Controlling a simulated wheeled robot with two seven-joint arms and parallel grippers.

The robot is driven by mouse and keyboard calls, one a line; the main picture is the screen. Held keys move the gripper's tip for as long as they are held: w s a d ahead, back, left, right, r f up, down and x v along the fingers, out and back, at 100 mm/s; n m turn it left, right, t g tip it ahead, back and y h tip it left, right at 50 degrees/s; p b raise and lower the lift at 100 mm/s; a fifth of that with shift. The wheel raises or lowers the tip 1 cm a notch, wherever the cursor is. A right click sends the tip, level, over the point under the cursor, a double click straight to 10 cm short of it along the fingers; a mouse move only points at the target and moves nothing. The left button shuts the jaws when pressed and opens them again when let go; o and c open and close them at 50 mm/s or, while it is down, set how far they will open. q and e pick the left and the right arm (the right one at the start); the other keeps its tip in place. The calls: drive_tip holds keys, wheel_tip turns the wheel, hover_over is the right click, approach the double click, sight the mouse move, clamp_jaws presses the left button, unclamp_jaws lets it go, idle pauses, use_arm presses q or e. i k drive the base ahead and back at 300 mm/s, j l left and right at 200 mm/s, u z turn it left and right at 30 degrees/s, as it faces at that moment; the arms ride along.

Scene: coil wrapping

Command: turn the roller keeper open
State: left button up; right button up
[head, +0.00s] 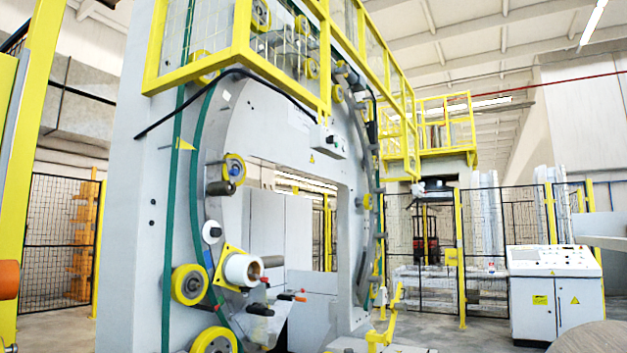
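The wrapping machine's large grey ring (203,145) stands upright left of centre. Small levers with black and orange-red ends (288,297) stick out just right of and below the roll. I cannot tell which part is the roller keeper, or whether it is open or shut. Neither of my grippers shows in the head view.
Yellow-rimmed rollers (189,284) line the ring, and a yellow railed platform (240,50) hangs above. A white control desk (553,290) stands at the right. Black mesh fencing (57,225) closes the left back.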

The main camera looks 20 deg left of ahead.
sight(233, 171)
drive_tip(key=i+l+z, duration=0.15)
drive_tip(key=i, duration=0.65)
drive_tip(key=i+l+z, duration=0.1)
drive_tip(key=i, duration=0.65)
drive_tip(key=i+u, duration=0.45)
drive_tip(key=i+l+u, duration=0.45)
drive_tip(key=i, duration=0.15)
drive_tip(key=i+j, duration=0.05)
drive_tip(key=j, duration=0.05)
